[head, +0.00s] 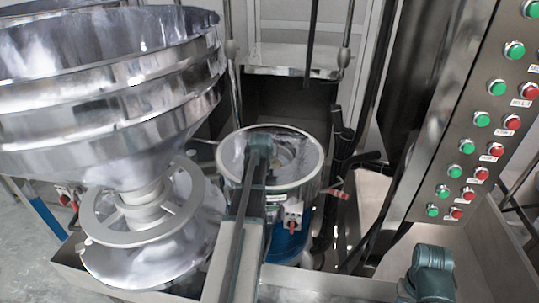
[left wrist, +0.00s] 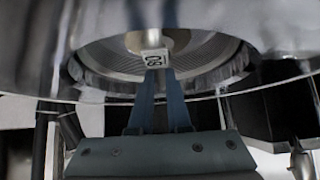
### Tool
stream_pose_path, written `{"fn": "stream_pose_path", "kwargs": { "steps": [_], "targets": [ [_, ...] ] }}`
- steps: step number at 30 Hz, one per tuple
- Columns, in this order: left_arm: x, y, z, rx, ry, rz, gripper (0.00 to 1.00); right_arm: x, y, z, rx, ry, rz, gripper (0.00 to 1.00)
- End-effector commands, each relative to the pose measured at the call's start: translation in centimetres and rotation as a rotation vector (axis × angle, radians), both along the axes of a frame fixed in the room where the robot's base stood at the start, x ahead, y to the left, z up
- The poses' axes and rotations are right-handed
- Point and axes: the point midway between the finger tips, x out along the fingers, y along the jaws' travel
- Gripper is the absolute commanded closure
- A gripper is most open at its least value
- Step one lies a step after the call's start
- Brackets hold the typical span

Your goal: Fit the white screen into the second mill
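The open round metal mill (head: 312,182) stands at the middle of the head view. My left arm reaches over its front rim, and the left gripper (left wrist: 158,70) is down at its mouth. In the left wrist view a ridged round disc, which looks like the white screen (left wrist: 205,62), has a hub with a small white tag reading 80 (left wrist: 154,57). The fingertips sit close on either side of this tag and appear shut on it. The disc is inside or just at the mill's ring; its seating cannot be told.
A large shiny hopper (head: 105,95) on a ringed base fills the left. A control panel (head: 480,125) with green and red buttons slopes along the right. A red-handled valve (head: 293,217) is on the mill's front. Dark pipes (head: 345,155) stand close on its right.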

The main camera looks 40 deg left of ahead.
Motion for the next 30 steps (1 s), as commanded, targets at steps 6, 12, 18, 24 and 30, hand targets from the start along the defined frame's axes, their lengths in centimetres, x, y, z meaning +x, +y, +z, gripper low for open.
{"fn": "stream_pose_path", "kwargs": {
  "steps": [6, 12, 18, 24, 30],
  "targets": [
    [0.0, 0.0, 0.0, 0.0, 0.001, 0.0, 0.55, 0.0, 0.0, 0.0, 0.0, 0.0, 0.0, 0.55],
    [0.0, 0.0, 0.0, 0.0, 0.001, 0.0, 0.55, 0.0, 0.0, 0.0, 0.0, 0.0, 0.0, 0.55],
    [0.0, 0.0, 0.5, 0.0, 0.001, 0.0, 0.55, 0.0, 0.0, 0.5, 0.0, 0.0, 0.0, 0.55],
    [-1.5, -0.8, 2.2, 0.0, 0.001, 0.0, 0.55, 0.0, 0.0, 2.2, 0.0, 0.0, 0.0, 0.55],
    [-3.8, -2.1, 5.0, 0.0, 0.001, 0.0, 0.55, 0.0, 0.0, 5.0, 0.0, 0.0, 0.0, 0.55]
  ]
}}
